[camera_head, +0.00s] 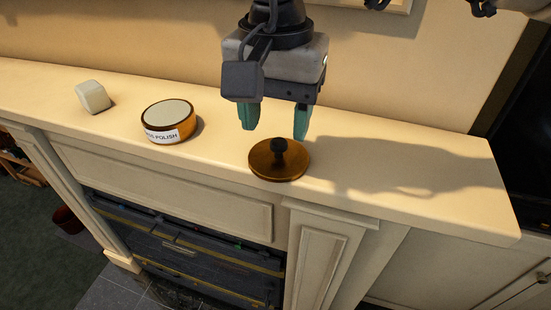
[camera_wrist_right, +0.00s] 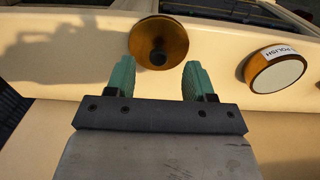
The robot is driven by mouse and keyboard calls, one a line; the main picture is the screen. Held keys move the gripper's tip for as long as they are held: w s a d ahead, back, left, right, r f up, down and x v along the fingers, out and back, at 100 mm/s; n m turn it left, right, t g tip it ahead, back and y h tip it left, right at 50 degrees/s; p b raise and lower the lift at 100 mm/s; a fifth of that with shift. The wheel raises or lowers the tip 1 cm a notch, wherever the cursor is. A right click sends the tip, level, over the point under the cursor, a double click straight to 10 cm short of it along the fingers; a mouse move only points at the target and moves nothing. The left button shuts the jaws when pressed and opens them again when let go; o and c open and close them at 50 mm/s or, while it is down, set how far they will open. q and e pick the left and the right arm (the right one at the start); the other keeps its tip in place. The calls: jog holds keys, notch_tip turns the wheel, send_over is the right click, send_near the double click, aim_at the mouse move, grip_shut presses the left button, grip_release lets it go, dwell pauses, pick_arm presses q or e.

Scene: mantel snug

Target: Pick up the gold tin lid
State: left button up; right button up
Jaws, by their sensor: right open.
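The gold tin lid (camera_head: 264,168) is a round brown-gold disc with a dark knob (camera_head: 280,149) on top, lying flat on the cream mantel shelf. My right gripper (camera_head: 275,124) is open and empty, pointing down above and just behind the lid. In the right wrist view the lid (camera_wrist_right: 171,31) lies just beyond the gap between the green fingertips (camera_wrist_right: 158,72), with its knob facing the camera. The fingers look apart from the lid. My left gripper cannot be made out in the head view.
A round polish tin (camera_head: 168,115) with a pale top and a white label stands left of the lid. A small pale block (camera_head: 93,96) lies farther left. The mantel (camera_head: 440,180) right of the lid is clear. The wall rises close behind, and the shelf's front edge is near the lid.

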aim_at(280, 143)
jog(key=f, duration=0.1)
jog(key=f+p, duration=0.1)
jog(key=f, duration=0.1)
jog(key=shift+w+d+f+p, duration=0.3)
jog(key=shift+w+f, duration=0.05)
jog(key=shift+w, duration=0.05)
jog(key=shift+d+f, duration=0.1)
jog(key=shift+f, duration=0.2)
jog(key=shift+s+a+f, duration=0.1)
jog(key=shift+s+a, duration=0.05)
jog(key=shift+a, duration=0.05)
jog(key=shift+d, duration=0.1)
jog(key=c, duration=0.7)
jog(key=shift+c, duration=1.3)
pick_arm(q)
jog(key=shift+s+a+r, duration=0.25)
jog(key=shift+s+r, duration=0.15)
jog(key=shift+r, duration=0.1)
jog(key=shift+s+a+r, duration=0.2)
jog(key=shift+s+r, duration=0.15)
jog(key=shift+r, duration=0.15)
pick_arm(e)
jog(key=shift+c, duration=0.2)
